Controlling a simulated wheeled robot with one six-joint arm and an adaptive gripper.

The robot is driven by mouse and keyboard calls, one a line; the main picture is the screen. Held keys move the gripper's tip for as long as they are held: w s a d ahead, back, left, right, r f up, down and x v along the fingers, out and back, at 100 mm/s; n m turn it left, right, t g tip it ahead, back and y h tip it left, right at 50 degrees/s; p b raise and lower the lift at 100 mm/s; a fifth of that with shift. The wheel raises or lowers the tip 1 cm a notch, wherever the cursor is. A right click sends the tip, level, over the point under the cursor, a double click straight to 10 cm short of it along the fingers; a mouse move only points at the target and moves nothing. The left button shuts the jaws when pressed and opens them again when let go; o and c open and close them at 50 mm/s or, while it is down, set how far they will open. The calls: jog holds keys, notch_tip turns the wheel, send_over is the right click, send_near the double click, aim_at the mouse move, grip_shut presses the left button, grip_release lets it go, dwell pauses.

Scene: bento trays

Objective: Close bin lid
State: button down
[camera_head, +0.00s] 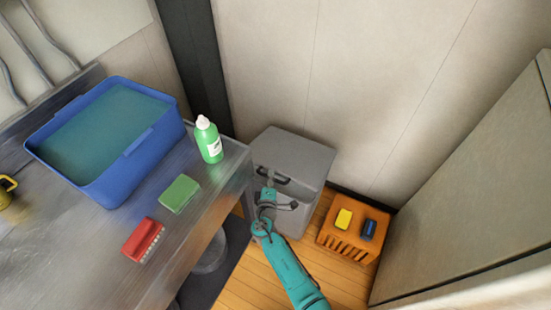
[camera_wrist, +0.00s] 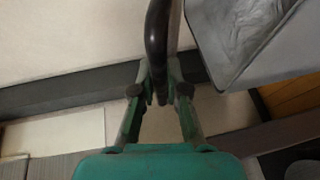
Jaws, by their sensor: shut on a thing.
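The grey bin (camera_head: 309,190) stands on the floor beside the metal counter. Its grey lid (camera_head: 296,150) shows at the top, with a dark handle (camera_head: 283,181) at the front. How far the lid stands open cannot be told. My gripper (camera_head: 268,192) is at the front of the bin, beside the handle. In the wrist view, my gripper (camera_wrist: 160,92) is shut on the dark curved handle (camera_wrist: 157,35), which runs up between the fingers. A grey part of the bin (camera_wrist: 245,40) shows at the upper right there; my arm hides some of the bin's front in the head view.
The metal counter (camera_head: 60,245) at left holds a blue tub (camera_head: 150,157), a green bottle (camera_head: 209,142), a green sponge (camera_head: 180,194) and a red brush (camera_head: 142,240). An orange crate (camera_head: 345,247) with yellow and blue items stands right of the bin. Walls close in behind and at right.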

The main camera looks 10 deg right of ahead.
notch_tip(320, 180, down, 12)
jog(key=s+a, duration=0.1)
jog(key=shift+s+a+r, duration=0.15)
jog(key=shift+s+r, duration=0.05)
jog(key=shift+s, duration=0.15)
dwell(0.4)
jog(key=shift+s+f, duration=0.1)
jog(key=shift+f, duration=0.1)
jog(key=c, duration=1.4)
grip_release()
jog(key=shift+f, duration=0.1)
jog(key=shift+c, duration=0.2)
jog(key=v, duration=1.2)
